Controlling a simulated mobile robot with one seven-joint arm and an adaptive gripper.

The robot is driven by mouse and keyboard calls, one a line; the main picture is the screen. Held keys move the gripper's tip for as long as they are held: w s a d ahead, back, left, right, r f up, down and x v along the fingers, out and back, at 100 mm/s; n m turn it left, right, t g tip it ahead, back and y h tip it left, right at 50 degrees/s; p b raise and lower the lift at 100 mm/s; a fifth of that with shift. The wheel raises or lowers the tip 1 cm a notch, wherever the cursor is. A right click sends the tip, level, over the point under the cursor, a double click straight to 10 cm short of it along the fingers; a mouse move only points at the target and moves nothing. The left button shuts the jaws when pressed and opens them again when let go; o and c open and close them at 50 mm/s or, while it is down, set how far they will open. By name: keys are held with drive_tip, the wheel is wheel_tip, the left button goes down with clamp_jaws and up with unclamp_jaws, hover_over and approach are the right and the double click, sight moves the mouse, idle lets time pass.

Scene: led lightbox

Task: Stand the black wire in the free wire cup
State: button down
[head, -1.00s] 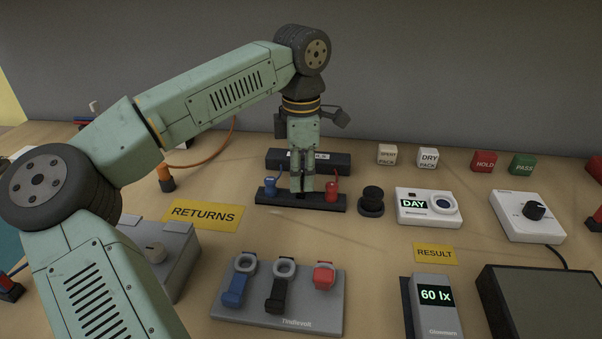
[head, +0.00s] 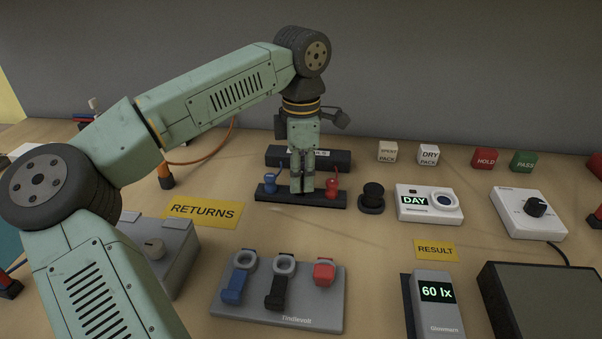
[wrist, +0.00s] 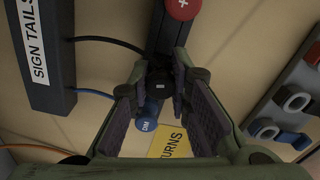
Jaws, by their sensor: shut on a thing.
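The black strip of wire cups (head: 268,199) lies in front of the black tails box. A blue wire plug (head: 270,185) stands at its left end and a red one (head: 331,187) at its right end. My gripper (head: 301,188) points down over the strip's middle, between them. In the wrist view, the fingertips close on the dark end of the black wire (wrist: 160,80), whose thin lead (wrist: 100,40) runs to the tails box. The middle cup is hidden behind the fingers and wire end. I cannot tell whether the wire end is seated in it.
The tails box (head: 340,160) stands close behind the strip. A black knob (head: 372,196) and the DAY unit (head: 430,206) are to the right. A yellow RETURNS card (head: 202,213) lies at left. A grey Tindlevolt board (head: 300,315) stands in front, with bare table between.

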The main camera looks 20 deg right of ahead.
sight(301, 172)
drive_tip(key=shift+f+b, duration=0.45)
drive_tip(key=shift+f, duration=0.3)
drive_tip(key=c, duration=1.4)
unclamp_jaws()
wheel_tip(301, 172, up, 12)
drive_tip(key=shift+r, duration=0.1)
